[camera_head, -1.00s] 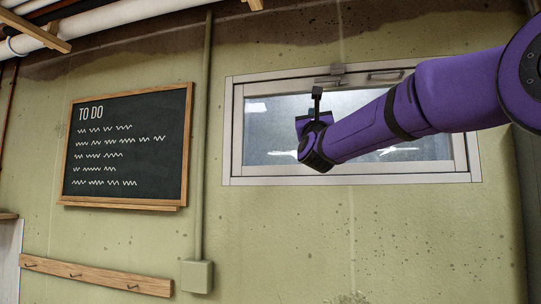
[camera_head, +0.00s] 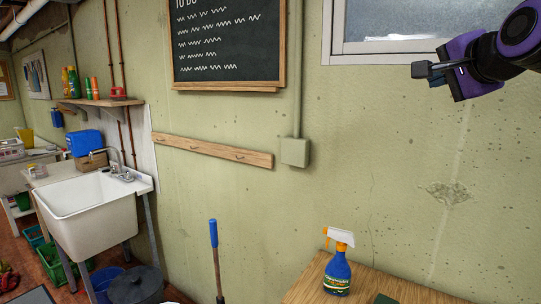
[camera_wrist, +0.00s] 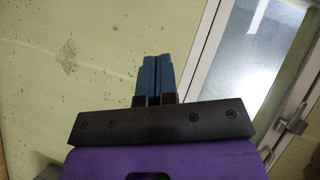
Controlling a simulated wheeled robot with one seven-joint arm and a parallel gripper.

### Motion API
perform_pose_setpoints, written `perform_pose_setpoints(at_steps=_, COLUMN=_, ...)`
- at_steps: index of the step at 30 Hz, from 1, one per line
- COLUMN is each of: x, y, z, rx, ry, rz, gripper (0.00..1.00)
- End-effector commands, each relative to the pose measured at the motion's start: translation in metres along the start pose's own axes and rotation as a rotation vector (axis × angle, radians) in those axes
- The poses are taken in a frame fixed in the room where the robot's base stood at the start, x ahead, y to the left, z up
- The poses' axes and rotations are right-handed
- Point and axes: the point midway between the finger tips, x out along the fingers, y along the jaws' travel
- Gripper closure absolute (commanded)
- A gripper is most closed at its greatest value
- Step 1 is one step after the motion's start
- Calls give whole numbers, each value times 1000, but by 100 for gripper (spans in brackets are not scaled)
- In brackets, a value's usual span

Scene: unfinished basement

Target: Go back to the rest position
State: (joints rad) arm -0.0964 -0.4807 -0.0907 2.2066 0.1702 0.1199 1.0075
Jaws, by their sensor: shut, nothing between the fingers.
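My gripper (camera_head: 420,70) is at the upper right of the head view, in front of the wall just below the window (camera_head: 385,25). Its fingers point left and hold nothing. In the wrist view my gripper (camera_wrist: 153,62) shows its two blue-grey fingers side by side and closed. The window (camera_wrist: 245,60) frame is to the right of the fingers there, with bare wall to their left.
A blue spray bottle (camera_head: 338,265) stands on a wooden table (camera_head: 305,285) well below my gripper. A peg rail (camera_head: 210,150) and a chalkboard (camera_head: 228,42) are on the wall. A white sink (camera_head: 90,210) is at left. The wall around my gripper is clear.

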Motion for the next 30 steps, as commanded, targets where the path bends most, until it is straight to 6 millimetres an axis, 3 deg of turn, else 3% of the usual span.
perform_pose_setpoints(at_steps=9, x=-86, y=145, z=69, rx=-735, ry=-375, rz=389, gripper=100)
perform_pose_setpoints(at_steps=15, x=-132, y=206, z=92, rx=-1026, ry=-613, rz=510, gripper=100)
perform_pose_setpoints(at_steps=20, x=-146, y=223, z=98, rx=-1110, ry=-695, rz=540, gripper=100)
perform_pose_setpoints(at_steps=30, x=-147, y=224, z=98, rx=-1117, ry=-702, rz=542, gripper=100)
